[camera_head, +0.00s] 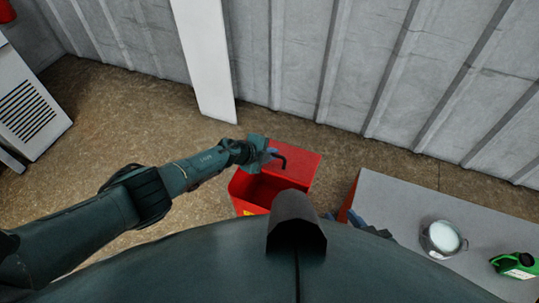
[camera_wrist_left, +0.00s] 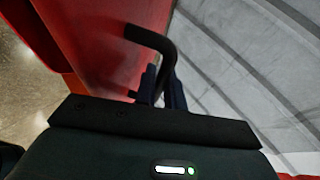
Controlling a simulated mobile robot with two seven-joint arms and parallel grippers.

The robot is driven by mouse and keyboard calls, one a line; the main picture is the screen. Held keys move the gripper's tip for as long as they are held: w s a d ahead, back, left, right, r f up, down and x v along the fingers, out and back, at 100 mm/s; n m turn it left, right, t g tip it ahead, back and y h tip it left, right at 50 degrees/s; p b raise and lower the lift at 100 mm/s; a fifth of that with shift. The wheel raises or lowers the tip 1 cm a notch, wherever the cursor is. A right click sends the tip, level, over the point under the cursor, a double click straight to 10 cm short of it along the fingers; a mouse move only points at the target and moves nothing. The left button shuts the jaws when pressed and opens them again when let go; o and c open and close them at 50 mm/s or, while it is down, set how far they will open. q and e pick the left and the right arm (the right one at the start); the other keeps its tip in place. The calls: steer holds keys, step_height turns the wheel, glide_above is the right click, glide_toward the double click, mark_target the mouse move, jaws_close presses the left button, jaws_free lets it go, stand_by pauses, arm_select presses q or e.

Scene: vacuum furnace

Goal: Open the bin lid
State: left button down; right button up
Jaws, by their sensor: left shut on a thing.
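The red bin (camera_head: 246,202) stands on the floor ahead of me, and its dark red inside shows in the head view. Its red lid (camera_head: 302,172) is raised from the opening, with a black bent handle (camera_head: 281,158) on it. My left gripper (camera_head: 270,153) is at the lid and shut on the handle. The left wrist view shows its dark fingers (camera_wrist_left: 165,88) around the black handle (camera_wrist_left: 152,38), with the red lid (camera_wrist_left: 100,45) beside them. Blue finger parts of my right gripper (camera_head: 368,226) show by the table edge, mostly hidden behind my body.
A grey table (camera_head: 400,203) at the right carries a metal pot (camera_head: 441,239) with white contents and a green object (camera_head: 515,264). A corrugated wall (camera_head: 345,70) and a white panel (camera_head: 207,65) stand behind the bin. Floor at the left is clear up to a white vented cabinet (camera_head: 30,110).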

arm_select(q)
steer(key=shift+w+d+r, duration=0.15)
steer(key=shift+w+r, duration=0.15)
steer(key=shift+r, duration=0.05)
stand_by(0.4)
steer(key=c, duration=1.5)
jaws_free()
steer(key=shift+p, duration=0.3)
